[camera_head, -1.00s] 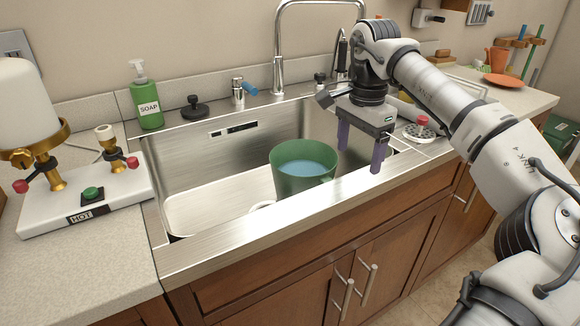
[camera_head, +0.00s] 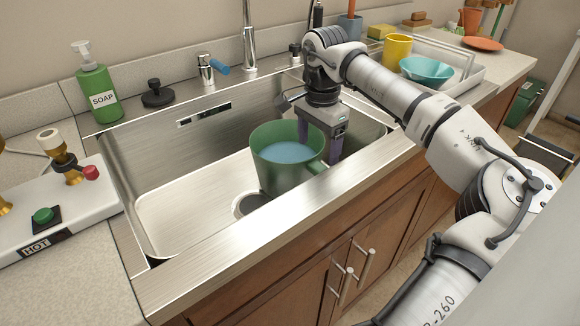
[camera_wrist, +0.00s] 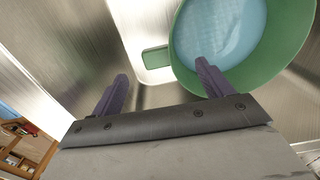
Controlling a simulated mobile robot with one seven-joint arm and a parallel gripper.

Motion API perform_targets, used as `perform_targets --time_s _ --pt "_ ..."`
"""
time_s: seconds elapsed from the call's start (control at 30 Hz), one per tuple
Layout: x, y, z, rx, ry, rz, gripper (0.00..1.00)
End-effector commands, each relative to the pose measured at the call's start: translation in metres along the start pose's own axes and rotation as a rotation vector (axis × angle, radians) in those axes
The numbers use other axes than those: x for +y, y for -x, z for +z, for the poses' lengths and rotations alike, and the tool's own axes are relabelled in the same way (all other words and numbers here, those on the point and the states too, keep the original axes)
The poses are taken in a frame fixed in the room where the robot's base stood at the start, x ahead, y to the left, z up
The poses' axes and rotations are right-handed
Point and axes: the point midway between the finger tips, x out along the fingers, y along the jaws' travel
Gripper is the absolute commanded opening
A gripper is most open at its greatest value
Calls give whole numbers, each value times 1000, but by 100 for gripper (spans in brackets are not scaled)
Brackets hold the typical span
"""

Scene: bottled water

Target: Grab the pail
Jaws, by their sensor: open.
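The green pail (camera_head: 272,172) stands upright in the sink with pale blue water (camera_head: 287,152) in it. Its handle (camera_head: 318,167) sticks out at the right front; in the wrist view the handle (camera_wrist: 155,57) shows ahead, between the lines of the two fingers. My gripper (camera_head: 319,148) is open at the pail's right side, purple fingers pointing down. In the wrist view, my gripper (camera_wrist: 162,70) has its right finger overlapping the pail's rim (camera_wrist: 262,77) and its left finger clear of the pail. Whether a finger touches the pail, I cannot tell.
The steel sink (camera_head: 165,190) surrounds the pail, with its front rim close by. A faucet (camera_head: 249,45), soap bottle (camera_head: 98,90) and black stopper (camera_head: 157,95) stand behind. A tray with a turquoise bowl (camera_head: 427,71) and yellow cup (camera_head: 397,50) is at right. The sink's left half is clear.

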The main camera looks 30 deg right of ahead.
Motion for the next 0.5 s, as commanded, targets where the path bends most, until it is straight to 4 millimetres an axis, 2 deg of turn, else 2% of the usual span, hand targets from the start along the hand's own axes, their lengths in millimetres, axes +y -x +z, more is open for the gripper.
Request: perform_targets --time_s 0.17,0.5 --pt "0 -9 0 1 1 1 79" --pt "-2 -53 1 -1 2 1 79"
